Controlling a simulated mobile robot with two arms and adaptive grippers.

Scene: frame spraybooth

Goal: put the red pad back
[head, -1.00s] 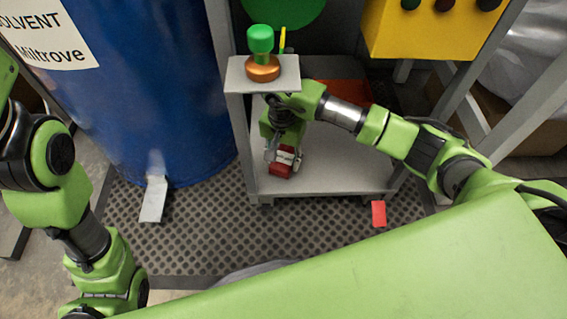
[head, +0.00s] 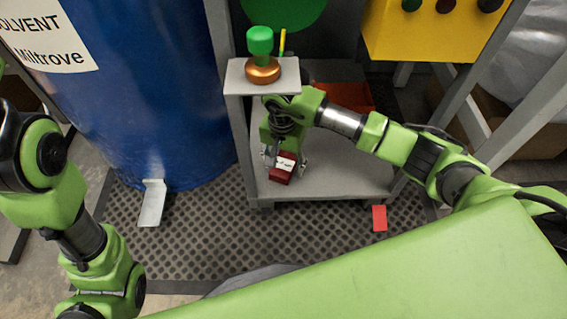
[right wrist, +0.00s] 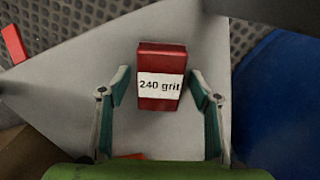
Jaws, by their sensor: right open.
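The red pad is a dark red block with a white "240 grit" label (right wrist: 160,88). It also shows in the head view (head: 281,176), on the grey lower shelf (head: 335,178) near its front left corner. My right gripper (head: 285,162) points down at the pad. In the right wrist view, the right gripper (right wrist: 158,84) is open, with one finger on each side of the pad and a gap on both sides. My left arm is at the left of the head view, but its gripper is out of frame.
A small upper plate (head: 262,78) carries a green-topped copper object (head: 262,62) above my right gripper. A blue drum (head: 150,100) stands left of the shelf. A red flat piece (head: 379,218) lies on the perforated mat. An orange-red tray (head: 345,97) sits at the shelf's back.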

